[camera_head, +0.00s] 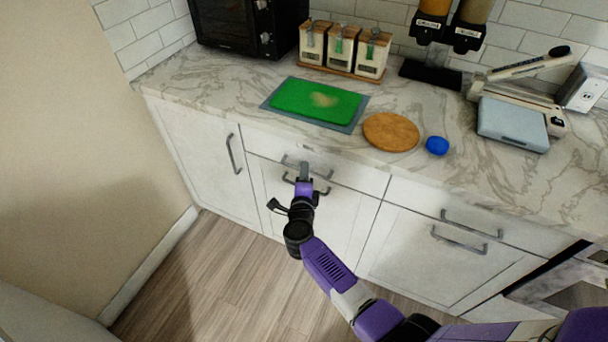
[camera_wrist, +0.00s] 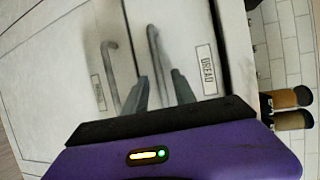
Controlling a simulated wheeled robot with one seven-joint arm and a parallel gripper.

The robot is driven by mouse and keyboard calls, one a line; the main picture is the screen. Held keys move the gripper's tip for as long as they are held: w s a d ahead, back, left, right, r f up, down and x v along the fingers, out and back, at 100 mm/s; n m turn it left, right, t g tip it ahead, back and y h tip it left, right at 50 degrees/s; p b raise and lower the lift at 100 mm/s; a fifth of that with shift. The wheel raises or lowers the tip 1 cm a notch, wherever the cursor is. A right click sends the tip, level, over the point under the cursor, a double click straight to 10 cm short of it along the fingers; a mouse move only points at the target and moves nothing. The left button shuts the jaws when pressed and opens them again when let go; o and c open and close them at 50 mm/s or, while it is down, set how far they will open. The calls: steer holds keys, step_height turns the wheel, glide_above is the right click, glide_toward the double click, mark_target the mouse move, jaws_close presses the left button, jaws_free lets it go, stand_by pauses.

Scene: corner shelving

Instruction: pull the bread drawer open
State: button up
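The bread drawer (camera_head: 350,176) is the shallow white front under the counter, and it looks closed. In the wrist view its label reads BREAD (camera_wrist: 207,69), and its bar handle (camera_wrist: 154,42) runs toward the space between my two fingers. My gripper (camera_head: 304,166) is in front of this drawer in the head view and covers part of the handle. In the wrist view my gripper (camera_wrist: 160,80) is open, with one finger on each side of the handle. I cannot tell whether the fingers touch it.
A second handle (camera_wrist: 110,70) on the cabinet front below lies close to one finger. Another cabinet door (camera_head: 200,150) is at left. The counter above holds a green board (camera_head: 310,100), a round wooden board (camera_head: 391,131) and a blue object (camera_head: 437,145). The floor (camera_head: 230,270) in front is clear.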

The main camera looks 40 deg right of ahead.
jaws_close()
stand_by(1.5)
